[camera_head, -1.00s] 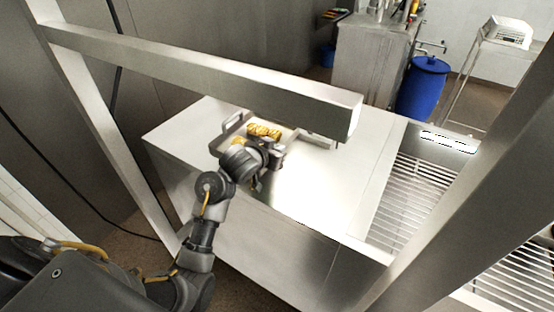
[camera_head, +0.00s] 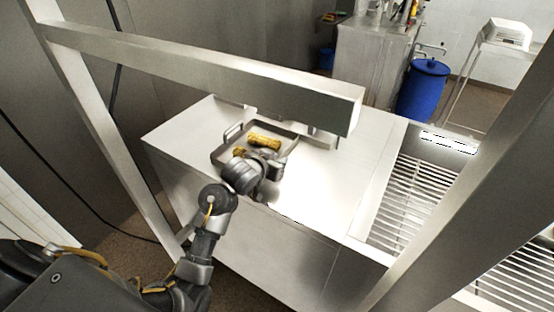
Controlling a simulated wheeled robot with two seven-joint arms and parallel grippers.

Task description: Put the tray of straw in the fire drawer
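A shallow metal tray (camera_head: 222,163) with a raised handle at its left side sits on or just above the steel top. Yellow straw-like bundles (camera_head: 265,140) lie in it. My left gripper (camera_head: 272,180) is at the tray's near right edge, close to or touching it. Its fingers are hidden by the wrist, so I cannot see whether they are open or shut. No drawer can be clearly made out. My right gripper is not in view.
The steel worktop (camera_head: 330,190) is clear right of the tray. A metal frame beam (camera_head: 220,75) crosses above and behind it, with a post (camera_head: 450,195) at right. A slatted rack (camera_head: 415,195) lies to the right. A blue barrel (camera_head: 422,90) stands behind.

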